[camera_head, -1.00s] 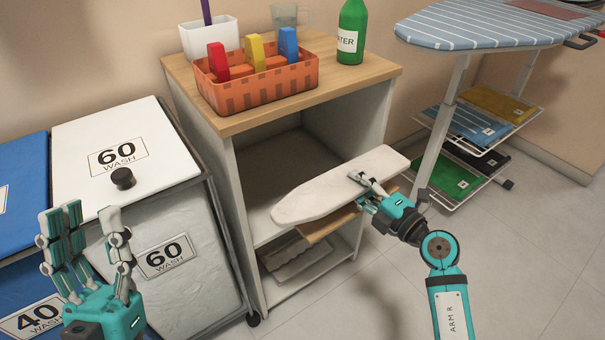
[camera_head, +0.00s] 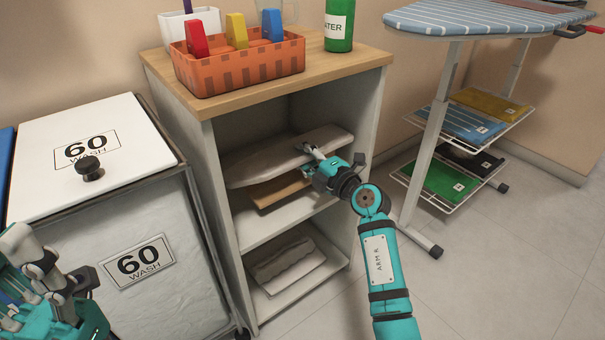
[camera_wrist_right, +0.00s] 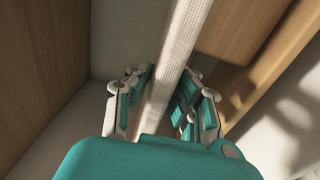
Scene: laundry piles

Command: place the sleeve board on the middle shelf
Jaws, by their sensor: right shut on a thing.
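The sleeve board (camera_head: 275,160) has a long pale padded top and a wooden base (camera_head: 278,188) under it. It is inside the open front of the white cabinet, above the middle shelf (camera_head: 275,224), apparently with a gap beneath. My right gripper (camera_head: 316,156) is shut on the padded top's near edge at its right part. In the right wrist view the board's pale edge (camera_wrist_right: 178,70) runs between the fingers. My left gripper (camera_head: 50,275) is at the lower left, open and empty, partly cut off by the frame.
A folded light item lies on a tray (camera_head: 318,262) on the bottom shelf. The wooden top (camera_head: 335,72) holds an orange basket (camera_head: 250,70) and a green bottle (camera_head: 339,28). A wash bin (camera_head: 150,190) stands left, an ironing board (camera_head: 480,20) right.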

